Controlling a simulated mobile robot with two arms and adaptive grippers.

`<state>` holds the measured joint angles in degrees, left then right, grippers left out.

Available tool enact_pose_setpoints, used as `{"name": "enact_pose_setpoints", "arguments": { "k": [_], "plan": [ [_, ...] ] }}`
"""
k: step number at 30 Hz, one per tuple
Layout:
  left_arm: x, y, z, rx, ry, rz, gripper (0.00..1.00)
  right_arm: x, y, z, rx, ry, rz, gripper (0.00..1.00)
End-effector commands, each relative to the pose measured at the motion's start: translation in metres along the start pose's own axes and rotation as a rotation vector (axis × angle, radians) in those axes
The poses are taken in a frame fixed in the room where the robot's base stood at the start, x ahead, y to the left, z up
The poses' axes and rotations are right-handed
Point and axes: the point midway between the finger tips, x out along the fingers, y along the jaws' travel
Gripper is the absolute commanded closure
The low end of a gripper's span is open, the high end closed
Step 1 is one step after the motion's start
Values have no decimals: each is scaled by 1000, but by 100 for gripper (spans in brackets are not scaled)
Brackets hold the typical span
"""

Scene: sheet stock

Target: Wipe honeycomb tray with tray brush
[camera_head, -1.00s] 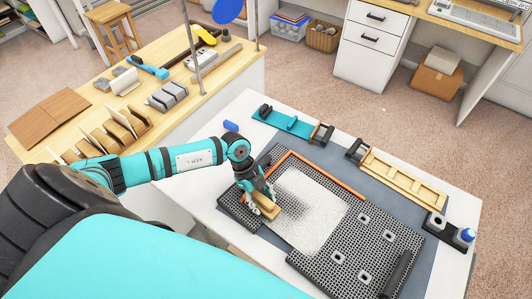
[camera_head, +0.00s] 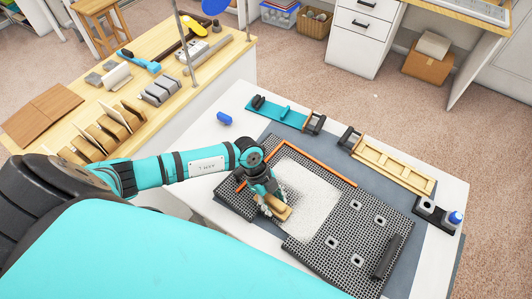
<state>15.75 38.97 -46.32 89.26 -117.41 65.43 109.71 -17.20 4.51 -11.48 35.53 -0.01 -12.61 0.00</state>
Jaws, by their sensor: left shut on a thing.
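The honeycomb tray (camera_head: 333,262) is a dark perforated panel lying on a grey mat on the white table. A pale, speckled white patch (camera_head: 308,208) covers its upper middle, with an orange strip (camera_head: 308,160) along the back edge. My left gripper (camera_head: 268,203) is shut on the tray brush (camera_head: 278,211), a brush with a tan wooden body. The brush is over the left side of the pale patch, low at the tray; its bristles and exact contact are hidden by the gripper. My right gripper is not in view.
Several small blocks with slots (camera_head: 357,260) and a dark bar (camera_head: 386,257) sit on the tray's front right. A blue object (camera_head: 224,118) lies at the back left.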

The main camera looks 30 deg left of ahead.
Motion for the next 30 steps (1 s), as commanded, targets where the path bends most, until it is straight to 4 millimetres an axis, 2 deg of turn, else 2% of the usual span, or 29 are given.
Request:
{"name": "enact_pose_setpoints", "arguments": {
  "k": [30],
  "plan": [
    [36,1,-86,0,1,1,92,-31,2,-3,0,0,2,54]
  ]
}}
